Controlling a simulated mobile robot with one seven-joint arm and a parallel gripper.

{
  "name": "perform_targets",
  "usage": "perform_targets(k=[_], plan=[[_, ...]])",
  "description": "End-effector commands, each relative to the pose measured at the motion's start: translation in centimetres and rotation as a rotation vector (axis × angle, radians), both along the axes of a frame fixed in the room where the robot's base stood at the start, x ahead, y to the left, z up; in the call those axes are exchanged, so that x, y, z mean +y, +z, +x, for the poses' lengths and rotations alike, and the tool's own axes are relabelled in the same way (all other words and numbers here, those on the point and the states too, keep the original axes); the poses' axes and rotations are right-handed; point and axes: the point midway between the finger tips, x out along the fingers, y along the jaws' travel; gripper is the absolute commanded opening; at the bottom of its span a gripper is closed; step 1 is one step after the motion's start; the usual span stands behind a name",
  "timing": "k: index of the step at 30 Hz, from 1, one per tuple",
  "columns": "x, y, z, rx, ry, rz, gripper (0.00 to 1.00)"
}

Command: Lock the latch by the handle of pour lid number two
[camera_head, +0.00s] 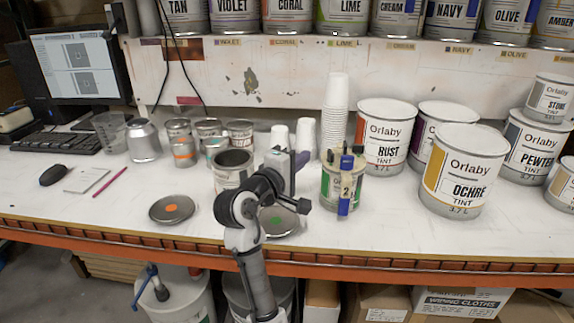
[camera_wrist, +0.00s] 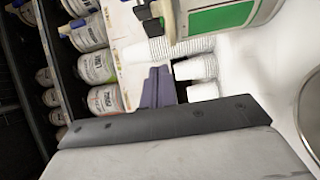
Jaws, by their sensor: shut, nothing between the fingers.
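Pour lid number two (camera_head: 352,166) sits on a small can with a green label (camera_head: 328,189). The lid has black latch parts on top, and a blue strip (camera_head: 344,207) with a yellow "2" tag hangs at its front. My gripper (camera_head: 301,159) is just left of this can, apart from it, with its purple fingers shut and empty. In the wrist view the purple fingers (camera_wrist: 158,86) point toward the rack side. The green-labelled can (camera_wrist: 225,17) shows tilted at the top, with black lid parts (camera_wrist: 150,14) at its edge. The latch's state is unclear.
Large tint cans, Rust (camera_head: 385,140) and Ochre (camera_head: 464,175), stand right of the lidded can. A stack of white cups (camera_head: 335,110) is behind it. An open can (camera_head: 232,170) and round lids (camera_head: 172,209) lie to the left. The front bench edge is clear.

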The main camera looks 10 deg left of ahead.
Motion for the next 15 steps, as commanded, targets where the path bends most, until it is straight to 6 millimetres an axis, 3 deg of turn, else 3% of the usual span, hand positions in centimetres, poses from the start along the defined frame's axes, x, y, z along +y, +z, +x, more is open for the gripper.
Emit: perform_targets(k=[6, 15], plan=[[-3.0, 0.2, 0.7, 0.0, -0.002, -0.001, 0.0], [-3.8, 0.0, 1.0, 0.0, 0.0, -0.001, 0.0]])
